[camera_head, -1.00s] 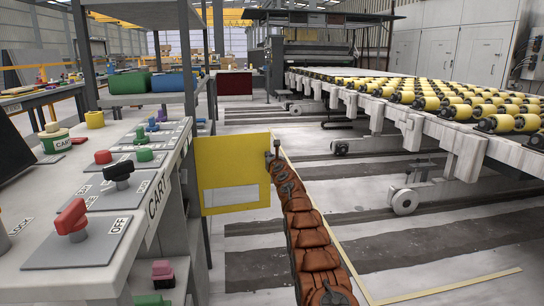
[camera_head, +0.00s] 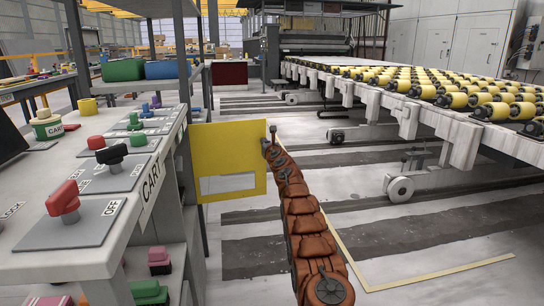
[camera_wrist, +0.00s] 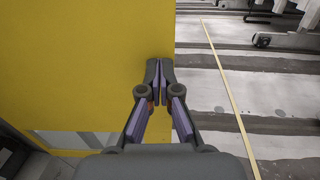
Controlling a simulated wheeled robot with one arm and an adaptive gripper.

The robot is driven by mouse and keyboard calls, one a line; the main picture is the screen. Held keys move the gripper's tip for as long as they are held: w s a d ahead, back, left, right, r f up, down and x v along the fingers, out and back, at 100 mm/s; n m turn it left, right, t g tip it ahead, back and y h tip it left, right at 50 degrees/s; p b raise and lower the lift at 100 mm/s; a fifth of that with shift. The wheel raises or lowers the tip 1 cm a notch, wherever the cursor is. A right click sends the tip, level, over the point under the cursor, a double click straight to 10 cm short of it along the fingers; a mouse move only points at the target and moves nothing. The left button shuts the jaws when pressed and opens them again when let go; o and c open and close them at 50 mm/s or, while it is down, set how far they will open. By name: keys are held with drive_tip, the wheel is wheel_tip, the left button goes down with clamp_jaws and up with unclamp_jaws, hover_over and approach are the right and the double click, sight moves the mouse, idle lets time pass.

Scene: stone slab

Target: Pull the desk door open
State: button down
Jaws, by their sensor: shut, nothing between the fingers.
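The desk door is a yellow panel (camera_head: 228,160) with a pale rectangle low on its face. It stands swung out from the right side of the grey desk (camera_head: 70,238), its left edge at the desk frame. My gripper (camera_head: 271,132) is at the door's free right edge, near its top corner. In the wrist view the yellow door (camera_wrist: 80,60) fills the left side. There my gripper (camera_wrist: 160,68) is shut and empty, its fingertips overlapping the door's right edge. I cannot tell whether they touch it.
Knobs and levers, such as a red lever (camera_head: 64,200), stand on the desk top. A roller conveyor (camera_head: 440,120) with yellow rollers runs along the right. The floor between door and conveyor is clear, with a yellow line (camera_head: 440,275) on it.

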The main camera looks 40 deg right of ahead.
drive_tip(key=b+v, duration=0.9)
drive_tip(key=v, duration=0.4)
drive_tip(key=shift+a, duration=0.25)
idle(1.4)
